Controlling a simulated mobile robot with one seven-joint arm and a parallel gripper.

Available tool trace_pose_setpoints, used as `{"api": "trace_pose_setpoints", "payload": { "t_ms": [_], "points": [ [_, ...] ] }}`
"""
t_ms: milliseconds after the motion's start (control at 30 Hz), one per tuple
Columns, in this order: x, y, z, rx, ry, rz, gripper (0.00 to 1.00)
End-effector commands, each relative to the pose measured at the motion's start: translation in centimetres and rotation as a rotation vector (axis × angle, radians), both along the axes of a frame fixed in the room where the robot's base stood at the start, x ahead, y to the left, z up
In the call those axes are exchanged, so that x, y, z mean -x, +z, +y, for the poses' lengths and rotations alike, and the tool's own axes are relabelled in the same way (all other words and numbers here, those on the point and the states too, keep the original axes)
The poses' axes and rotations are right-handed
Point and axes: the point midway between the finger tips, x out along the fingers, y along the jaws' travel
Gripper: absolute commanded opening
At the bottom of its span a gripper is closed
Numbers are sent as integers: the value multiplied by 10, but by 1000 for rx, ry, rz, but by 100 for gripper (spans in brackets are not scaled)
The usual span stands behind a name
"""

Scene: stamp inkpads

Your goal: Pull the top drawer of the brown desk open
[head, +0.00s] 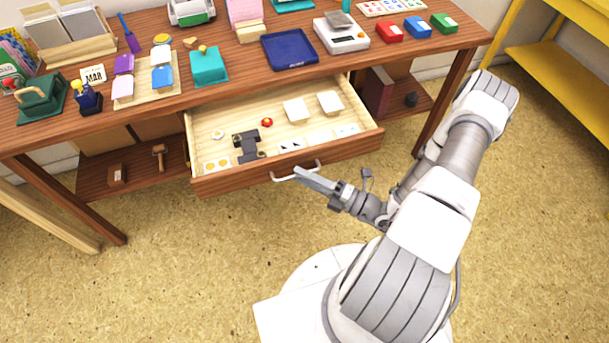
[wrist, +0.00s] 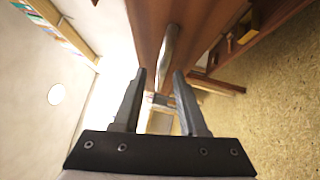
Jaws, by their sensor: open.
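The brown desk (head: 255,73) stands across the back in the head view. Its top drawer (head: 225,182) is pulled out, and its light wooden inside shows. A silver bar handle (head: 283,179) is on the drawer front; it also shows in the wrist view (wrist: 169,50). My gripper (head: 298,172) is at the right part of the handle in the head view. In the wrist view my gripper (wrist: 160,73) is open, and the handle lies between the line of its two fingers. I cannot tell whether a finger touches it.
The drawer holds a dark stamp-like piece (head: 247,145), a red item (head: 267,122) and pale blocks (head: 296,110). The desktop carries a blue tray (head: 290,50), a scale (head: 341,35) and several inkpads. A yellow shelf (head: 560,70) stands at the right. The floor before the drawer's left part is clear.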

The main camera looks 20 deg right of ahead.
Motion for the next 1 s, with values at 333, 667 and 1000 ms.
{"api": "trace_pose_setpoints", "payload": {
  "t_ms": [333,667,1000],
  "points": [
    [38,-7,-40,3,-6,2,42],
    [77,-14,-79,2,-3,0,42],
    [83,-15,-85,0,-1,0,42]
  ]
}}
